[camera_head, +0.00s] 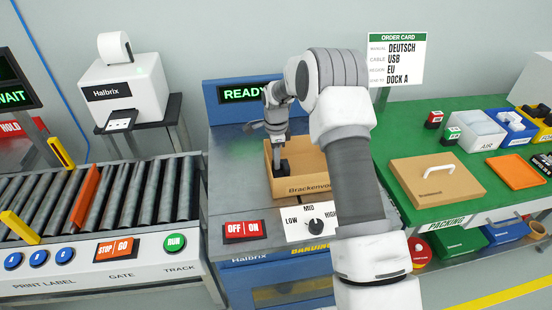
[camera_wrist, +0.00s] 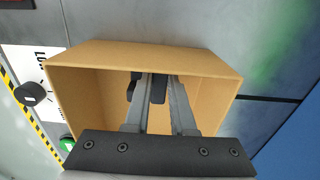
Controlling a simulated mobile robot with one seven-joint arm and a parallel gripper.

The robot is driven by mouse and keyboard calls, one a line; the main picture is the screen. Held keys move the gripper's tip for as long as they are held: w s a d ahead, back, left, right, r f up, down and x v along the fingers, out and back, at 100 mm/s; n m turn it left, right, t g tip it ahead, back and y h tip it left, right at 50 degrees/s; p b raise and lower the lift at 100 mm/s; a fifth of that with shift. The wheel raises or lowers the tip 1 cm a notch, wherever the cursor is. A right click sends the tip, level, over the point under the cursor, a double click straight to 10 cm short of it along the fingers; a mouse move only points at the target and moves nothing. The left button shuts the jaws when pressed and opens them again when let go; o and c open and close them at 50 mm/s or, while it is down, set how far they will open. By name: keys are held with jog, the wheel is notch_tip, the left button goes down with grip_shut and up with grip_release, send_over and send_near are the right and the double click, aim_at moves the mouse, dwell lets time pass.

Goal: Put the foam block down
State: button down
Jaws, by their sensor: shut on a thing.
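An open cardboard box (camera_head: 312,183) stands on the grey worktop below the READY screen. It also fills much of the wrist view (camera_wrist: 90,100). My gripper (camera_head: 280,146) points down into the box. In the wrist view its fingers (camera_wrist: 158,105) reach inside the walls and are shut on a small dark block, which I take as the foam block (camera_head: 283,168). The fingers and the box's front wall partly hide the block. I cannot tell whether it touches the box floor.
A box lid with a white handle (camera_head: 437,178) lies on the green packing bench to the right, near several coloured bins. A dial panel (camera_head: 312,224) and OFF/ON buttons (camera_head: 244,231) sit in front of the box. A roller track (camera_head: 130,195) runs at left.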

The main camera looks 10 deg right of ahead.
jog(key=c, duration=0.8)
grip_release()
jog(key=shift+o, duration=0.2)
jog(key=s+r+n+t+p, duration=0.1)
jog(key=s+r+n, duration=0.15)
jog(key=r, duration=0.85)
jog(key=s+r+n+p, duration=0.1)
jog(key=s+r, duration=0.2)
jog(key=r, duration=0.8)
jog(key=s+d+r+n+t, duration=0.1)
jog(key=s+r+n+t, duration=0.1)
jog(key=s+r+n, duration=0.6)
jog(key=s+r+n+t, duration=0.1)
jog(key=s+r, duration=0.2)
jog(key=s, duration=0.9)
jog(key=s+f+n+t, duration=0.1)
jog(key=s+n, duration=0.4)
jog(key=s, duration=0.6)
jog(key=shift+s+d+f+t, duration=0.15)
jog(key=shift+d+f+t, duration=0.2)
jog(key=shift+f, duration=0.3)
